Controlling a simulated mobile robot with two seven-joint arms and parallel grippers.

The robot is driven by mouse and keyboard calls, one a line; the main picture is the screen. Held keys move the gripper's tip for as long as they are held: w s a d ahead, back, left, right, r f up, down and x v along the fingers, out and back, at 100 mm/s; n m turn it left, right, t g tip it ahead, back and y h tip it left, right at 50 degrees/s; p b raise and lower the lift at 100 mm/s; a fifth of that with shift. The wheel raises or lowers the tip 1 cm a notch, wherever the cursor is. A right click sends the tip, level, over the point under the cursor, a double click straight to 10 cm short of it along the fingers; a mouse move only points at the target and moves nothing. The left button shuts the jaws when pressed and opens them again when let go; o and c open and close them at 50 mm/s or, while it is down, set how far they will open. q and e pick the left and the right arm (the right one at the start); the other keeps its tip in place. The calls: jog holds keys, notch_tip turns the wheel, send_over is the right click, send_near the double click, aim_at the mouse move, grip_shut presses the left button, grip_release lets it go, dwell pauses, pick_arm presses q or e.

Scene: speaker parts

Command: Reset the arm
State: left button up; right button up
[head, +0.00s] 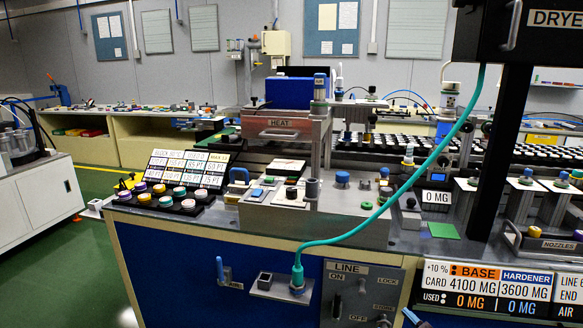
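Neither of my grippers shows in the head view. I cannot tell which thing the task's arm is; no arm of mine is clearly visible. The workstation in front of me holds a press-like unit marked HEAT (283,123) with a grey post (312,178). A teal hose (415,176) hangs from the dark DRYER box (545,18) down to a small bracket (278,291) on the blue cabinet front. A LINE switch panel (360,294) sits right of that bracket.
A label board (187,172) and several coloured knobs (168,195) stand at the bench's left. A readout board (488,287) and a nozzle tray (553,244) are at right. Green floor (62,270) is clear at left.

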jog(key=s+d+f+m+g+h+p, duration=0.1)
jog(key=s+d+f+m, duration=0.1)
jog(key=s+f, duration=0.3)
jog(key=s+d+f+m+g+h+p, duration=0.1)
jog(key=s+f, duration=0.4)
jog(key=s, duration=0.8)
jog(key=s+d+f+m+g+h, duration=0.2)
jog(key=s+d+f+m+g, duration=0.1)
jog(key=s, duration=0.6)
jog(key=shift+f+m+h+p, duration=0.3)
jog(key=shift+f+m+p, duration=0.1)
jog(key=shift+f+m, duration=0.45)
